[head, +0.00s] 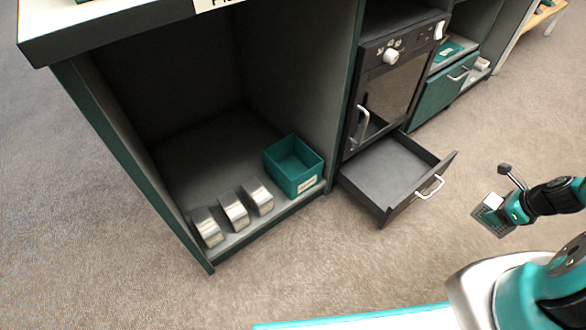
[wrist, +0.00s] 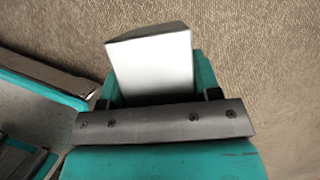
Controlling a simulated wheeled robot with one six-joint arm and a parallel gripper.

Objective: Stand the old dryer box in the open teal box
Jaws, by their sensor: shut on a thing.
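My gripper (head: 492,213) is at the right of the head view, over open floor and well apart from the cabinet. It is shut on a pale grey-white box (wrist: 152,62), which fills the jaws in the wrist view; the box also shows in the head view (head: 493,201). No label on it can be read, so I cannot confirm it is the old dryer box. The open teal box (head: 309,180) stands in the front right corner of the low cabinet bay. It looks empty, and its front label is too small to read.
Three silver-grey boxes (head: 234,210) stand in a row left of the teal box, along the bay's front. A grey drawer (head: 395,204) sticks out below the black oven (head: 390,85). The bay's right side wall stands between teal box and drawer. The carpet in front is clear.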

